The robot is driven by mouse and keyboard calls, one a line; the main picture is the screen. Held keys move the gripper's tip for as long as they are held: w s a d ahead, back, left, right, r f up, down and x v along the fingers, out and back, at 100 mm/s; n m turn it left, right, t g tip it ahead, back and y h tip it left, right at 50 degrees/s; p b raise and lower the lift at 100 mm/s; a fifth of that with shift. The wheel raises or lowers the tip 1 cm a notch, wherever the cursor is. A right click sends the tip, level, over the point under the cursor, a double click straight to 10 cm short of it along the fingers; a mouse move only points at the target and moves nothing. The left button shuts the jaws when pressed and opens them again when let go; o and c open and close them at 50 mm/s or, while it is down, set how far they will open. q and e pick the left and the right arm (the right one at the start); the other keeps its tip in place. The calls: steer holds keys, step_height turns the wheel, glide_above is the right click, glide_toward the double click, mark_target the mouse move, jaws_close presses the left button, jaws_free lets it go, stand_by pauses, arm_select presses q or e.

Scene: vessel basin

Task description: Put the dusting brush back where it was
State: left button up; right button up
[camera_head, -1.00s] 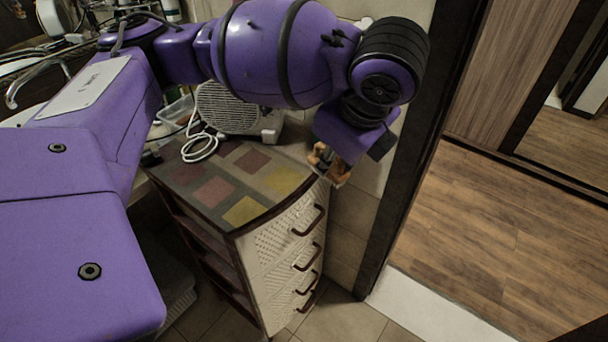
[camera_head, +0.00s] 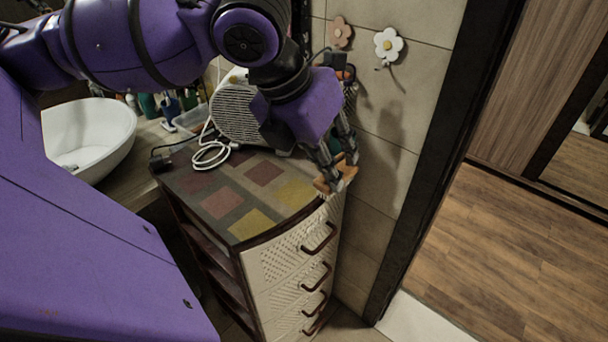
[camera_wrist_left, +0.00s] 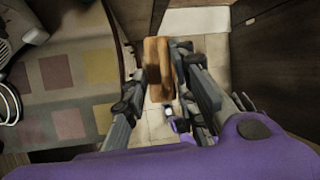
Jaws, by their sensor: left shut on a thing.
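The dusting brush has a light brown wooden part that shows in the head view (camera_head: 326,187) and in the left wrist view (camera_wrist_left: 157,68). My left gripper (camera_head: 336,163) is shut on it, and the fingers sit on either side of the wood in the left wrist view. The brush is in the air at the right front corner of the drawer cabinet (camera_head: 280,229). The bristles cannot be made out.
A grey fan heater (camera_head: 238,112) and a coiled white cable (camera_head: 210,155) are at the back of the cabinet top, whose front is clear. A white flower hook (camera_head: 388,45) and a brown one (camera_head: 341,32) are on the tiled wall. A white basin (camera_head: 95,135) stands left.

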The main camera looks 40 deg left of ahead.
arm_select(q)
steer(key=w+a+f, duration=0.2)
steer(key=a+f, duration=0.1)
steer(key=f, duration=0.1)
steer(key=w+a+f, duration=0.2)
steer(key=a+f, duration=0.1)
steer(key=f, duration=0.1)
steer(key=w+a+f, duration=0.2)
steer(key=a+f, duration=0.2)
steer(key=o, duration=1.2)
steer(key=shift+c, duration=0.2)
arm_select(e)
steer(key=shift+s+r, duration=0.2)
steer(key=shift+s, duration=0.05)
arm_select(q)
steer(key=p+v, duration=0.5)
steer(key=v, duration=0.7)
arm_select(e)
steer(key=r, duration=0.2)
steer(key=w+a+r, duration=0.1)
steer(key=r, duration=0.1)
steer(key=shift+a, duration=0.1)
